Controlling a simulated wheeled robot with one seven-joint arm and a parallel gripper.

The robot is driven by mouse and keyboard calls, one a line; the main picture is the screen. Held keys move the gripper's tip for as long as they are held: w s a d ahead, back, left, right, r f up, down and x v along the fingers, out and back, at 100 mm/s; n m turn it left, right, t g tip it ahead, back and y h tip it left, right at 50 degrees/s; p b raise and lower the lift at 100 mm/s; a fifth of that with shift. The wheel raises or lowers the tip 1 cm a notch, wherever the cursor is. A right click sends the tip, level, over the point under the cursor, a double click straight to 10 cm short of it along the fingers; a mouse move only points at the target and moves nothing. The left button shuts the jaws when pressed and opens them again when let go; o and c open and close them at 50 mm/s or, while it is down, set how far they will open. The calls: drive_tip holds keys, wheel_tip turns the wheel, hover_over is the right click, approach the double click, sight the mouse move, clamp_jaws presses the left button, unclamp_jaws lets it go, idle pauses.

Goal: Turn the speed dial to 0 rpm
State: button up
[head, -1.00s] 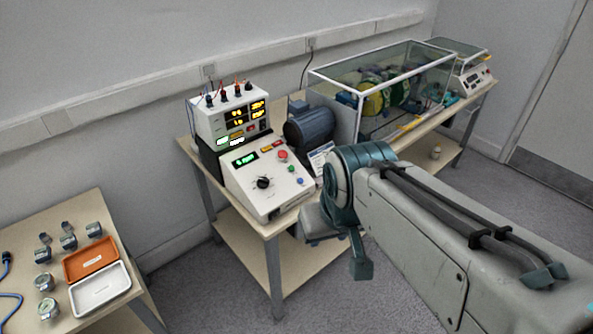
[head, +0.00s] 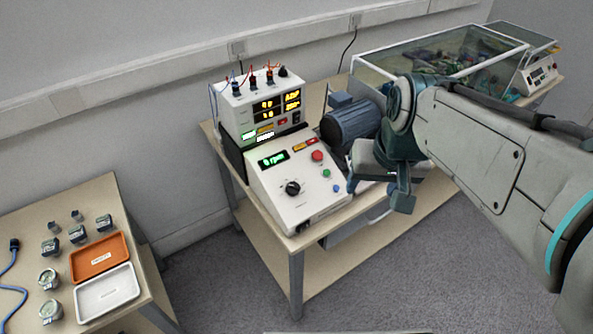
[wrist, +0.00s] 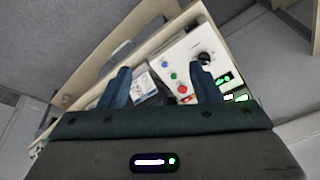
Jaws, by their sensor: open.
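The black speed dial (head: 292,188) sits on the sloped white control box (head: 300,205), left of my gripper in the head view. The green display (head: 273,159) above it appears to read 0 rpm. A red button (head: 317,155) and smaller green and blue buttons are on the same panel. My gripper (head: 396,190) hangs to the right of the panel, apart from the dial. In the wrist view my gripper (wrist: 160,88) is open and empty, its fingers spread above the bench. The dial also shows there (wrist: 204,58), beyond the right finger.
A white meter unit (head: 262,105) with yellow readouts stands behind the control box. A blue motor (head: 352,125) and a glass enclosure (head: 440,55) stand to the right. A side table at left holds an orange tray (head: 99,235), a white tray (head: 82,312) and several small instruments.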

drive_tip(key=w+a+f+g+y+b, duration=0.1)
drive_tip(key=w+a+f+b, duration=0.15)
drive_tip(key=w, duration=0.35)
drive_tip(key=w+a+f+g+y+b, duration=0.1)
drive_tip(key=w+a+f+b, duration=0.15)
drive_tip(key=w, duration=0.35)
drive_tip(key=m+y+b, duration=0.1)
drive_tip(key=b, duration=0.3)
approach(295, 184)
drive_tip(key=shift+g, duration=0.3)
drive_tip(key=x, duration=0.8)
drive_tip(key=shift+s+a+p, duration=0.15)
drive_tip(key=shift+s+p, duration=0.05)
drive_tip(key=shift+p, duration=0.2)
drive_tip(key=c, duration=1)
